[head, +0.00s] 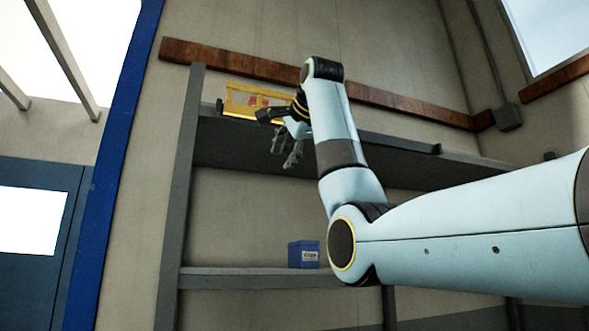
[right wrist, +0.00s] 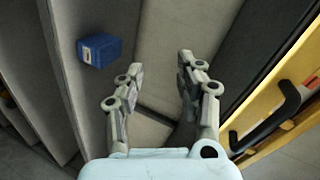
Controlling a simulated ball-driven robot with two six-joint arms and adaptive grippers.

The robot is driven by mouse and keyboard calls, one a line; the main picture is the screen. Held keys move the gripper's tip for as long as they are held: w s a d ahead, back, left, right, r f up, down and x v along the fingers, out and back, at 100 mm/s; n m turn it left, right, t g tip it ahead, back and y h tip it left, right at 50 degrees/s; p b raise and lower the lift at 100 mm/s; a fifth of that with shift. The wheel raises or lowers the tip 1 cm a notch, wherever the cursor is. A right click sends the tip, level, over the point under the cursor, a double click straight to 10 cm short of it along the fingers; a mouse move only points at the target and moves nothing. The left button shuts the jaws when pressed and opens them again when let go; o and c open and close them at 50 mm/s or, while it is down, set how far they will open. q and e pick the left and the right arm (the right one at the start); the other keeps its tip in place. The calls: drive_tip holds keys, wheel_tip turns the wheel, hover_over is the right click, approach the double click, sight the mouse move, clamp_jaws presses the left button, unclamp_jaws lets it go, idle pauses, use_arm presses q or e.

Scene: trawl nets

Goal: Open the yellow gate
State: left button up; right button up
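The yellow gate (head: 240,104) is at the upper left, by the upper shelf, with red marks on it. My right arm partly covers its right side. In the right wrist view its yellow frame (right wrist: 300,58) runs along the right edge and bears a black handle (right wrist: 268,121). My right gripper (head: 284,148) is just below and right of the gate in the head view. In the right wrist view its two fingers (right wrist: 155,75) are apart with nothing between them, and the handle lies to their right, not touched. My left gripper is not in view.
A blue labelled box (head: 304,254) stands on the lower shelf (head: 240,278); it also shows in the right wrist view (right wrist: 100,50). A grey post (head: 181,190) stands left of the shelves. The upper shelf (head: 225,150) is close to my right gripper.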

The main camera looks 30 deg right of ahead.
drive_tip(key=s+d+r+m+t, duration=0.15)
drive_tip(key=s+r, duration=0.25)
drive_tip(key=r, duration=0.4)
drive_tip(key=s+r+m, duration=0.2)
drive_tip(key=s+r, duration=0.2)
drive_tip(key=r, duration=0.4)
drive_tip(key=p+x, duration=0.6)
drive_tip(key=x, duration=0.4)
drive_tip(key=shift+w+d+f, duration=0.15)
drive_tip(key=shift+w+d, duration=0.1)
drive_tip(key=shift+w, duration=0.1)
drive_tip(key=shift+f, duration=0.1)
clamp_jaws()
drive_tip(key=shift+w, duration=0.15)
